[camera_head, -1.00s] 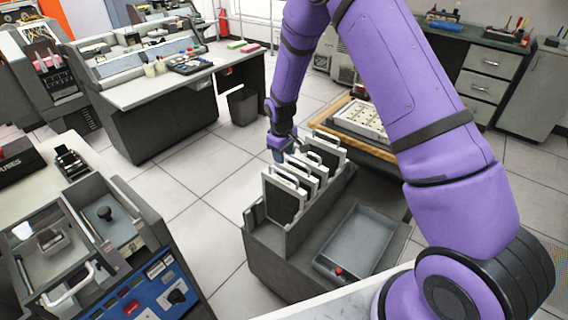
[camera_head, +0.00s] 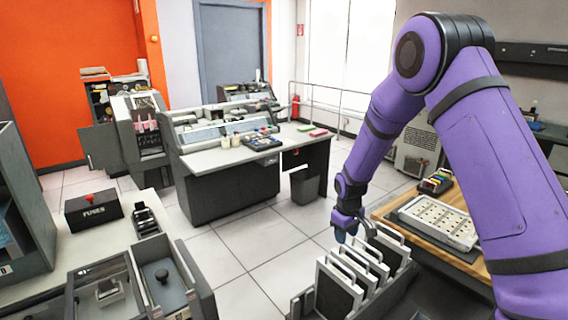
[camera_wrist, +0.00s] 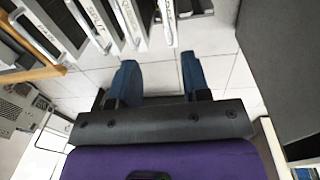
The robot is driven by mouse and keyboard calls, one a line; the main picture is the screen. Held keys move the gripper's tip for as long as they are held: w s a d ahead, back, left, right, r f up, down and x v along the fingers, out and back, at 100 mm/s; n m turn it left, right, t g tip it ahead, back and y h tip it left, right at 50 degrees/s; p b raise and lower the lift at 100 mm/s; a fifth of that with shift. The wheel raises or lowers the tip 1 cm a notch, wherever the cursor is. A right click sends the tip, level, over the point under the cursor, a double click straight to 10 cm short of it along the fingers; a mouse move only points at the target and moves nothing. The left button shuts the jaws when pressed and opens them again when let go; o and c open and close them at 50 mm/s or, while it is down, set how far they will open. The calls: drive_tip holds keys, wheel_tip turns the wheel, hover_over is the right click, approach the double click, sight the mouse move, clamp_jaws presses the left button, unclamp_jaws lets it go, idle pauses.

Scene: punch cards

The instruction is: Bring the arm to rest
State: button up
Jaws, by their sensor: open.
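My purple arm (camera_head: 480,150) reaches up, bends at a high elbow and hangs down to my gripper (camera_head: 347,236). The gripper is just above and behind a row of upright dark panels with white handles (camera_head: 340,290) in a grey holder. In the wrist view, my gripper (camera_wrist: 160,68) has two blue fingers spread apart with only floor between them. The white handles (camera_wrist: 128,22) show beyond the fingers, apart from them.
A wooden table with a white tray (camera_head: 436,222) stands right of the gripper. A grey console desk (camera_head: 250,165) stands behind to the left. A counter with a black FUSES box (camera_head: 93,210) is at left. Tiled floor (camera_head: 255,240) lies open between them.

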drive_tip(key=s+d+r+m+t, duration=0.1)
drive_tip(key=s+d+r+m, duration=0.1)
drive_tip(key=s+r, duration=0.8)
drive_tip(key=s+d+r+m+t, duration=0.15)
drive_tip(key=s+r, duration=0.25)
drive_tip(key=r, duration=1.3)
drive_tip(key=s+d+r+m+t, duration=0.1)
drive_tip(key=s+r, duration=0.3)
drive_tip(key=s, duration=0.8)
drive_tip(key=s+d+r+m+t, duration=0.1)
drive_tip(key=s+r, duration=0.3)
drive_tip(key=s, duration=0.8)
drive_tip(key=shift+d+m+y, duration=0.3)
drive_tip(key=shift+d+m, duration=0.15)
drive_tip(key=shift+d, duration=0.2)
